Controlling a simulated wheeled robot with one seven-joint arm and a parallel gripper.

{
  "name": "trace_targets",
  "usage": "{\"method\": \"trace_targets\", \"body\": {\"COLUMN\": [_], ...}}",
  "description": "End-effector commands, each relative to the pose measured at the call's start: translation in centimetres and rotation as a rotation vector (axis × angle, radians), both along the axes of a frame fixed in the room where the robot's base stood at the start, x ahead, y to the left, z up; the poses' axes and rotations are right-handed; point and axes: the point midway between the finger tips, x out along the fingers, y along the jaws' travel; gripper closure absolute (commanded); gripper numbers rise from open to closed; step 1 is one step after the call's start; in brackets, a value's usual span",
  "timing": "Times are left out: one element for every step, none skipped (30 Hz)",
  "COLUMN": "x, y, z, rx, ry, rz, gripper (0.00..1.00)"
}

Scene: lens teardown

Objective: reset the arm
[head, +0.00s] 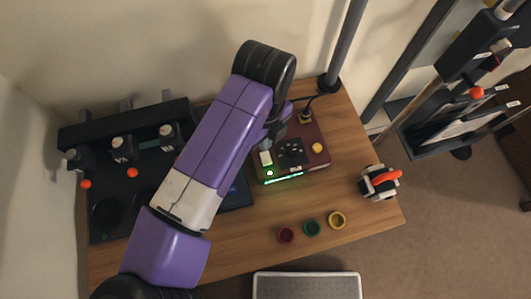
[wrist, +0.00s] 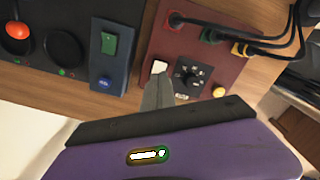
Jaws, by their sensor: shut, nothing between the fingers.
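My arm reaches across the wooden table in the head view. My gripper (wrist: 159,88) shows as grey fingers pressed together in the wrist view, with nothing between them. The fingertips appear just below a white rocker switch (wrist: 159,67) on a dark red box (wrist: 205,42); I cannot tell whether they touch it. The arm hides part of the gripper there.
A black station (wrist: 55,25) with red-orange knobs stands left of the box, beside a dark blue panel (wrist: 120,20). A black-and-white device with an orange lever (head: 380,181) sits right. A post (head: 345,45) rises behind.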

Motion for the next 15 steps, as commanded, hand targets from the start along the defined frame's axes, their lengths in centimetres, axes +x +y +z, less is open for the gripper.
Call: {"method": "trace_targets", "body": {"x": [0.0, 0.0, 0.0, 0.0, 0.0, 0.0, 0.0, 0.0, 0.0, 0.0, 0.0, 0.0, 0.0, 0.0, 0.0], "y": [0.0, 0.0, 0.0, 0.0, 0.0, 0.0, 0.0, 0.0, 0.0, 0.0, 0.0, 0.0, 0.0, 0.0, 0.0], "z": [0.7, 0.9, 1.2, 1.4, 1.6, 1.7, 1.8, 1.8, 1.8, 1.7, 1.7, 1.7, 1.7, 1.7, 1.7], "rx": [-0.001, -0.001, -0.001, -0.001, -0.001, -0.001, -0.001, -0.001, 0.000, 0.000, 0.000, 0.000, 0.000, 0.000, 0.000], "ry": [-0.001, -0.001, -0.001, -0.001, -0.001, -0.001, -0.001, -0.001, 0.000, 0.000, 0.000, 0.000, 0.000, 0.000, 0.000], "rz": [0.000, 0.000, 0.000, 0.000, 0.000, 0.000, 0.000, 0.000, 0.000, 0.000, 0.000, 0.000, 0.000, 0.000, 0.000], "gripper": [1.00, 1.00, 1.00, 1.00, 1.00, 1.00, 1.00, 1.00, 1.00, 1.00, 1.00, 1.00, 1.00, 1.00, 1.00]}}
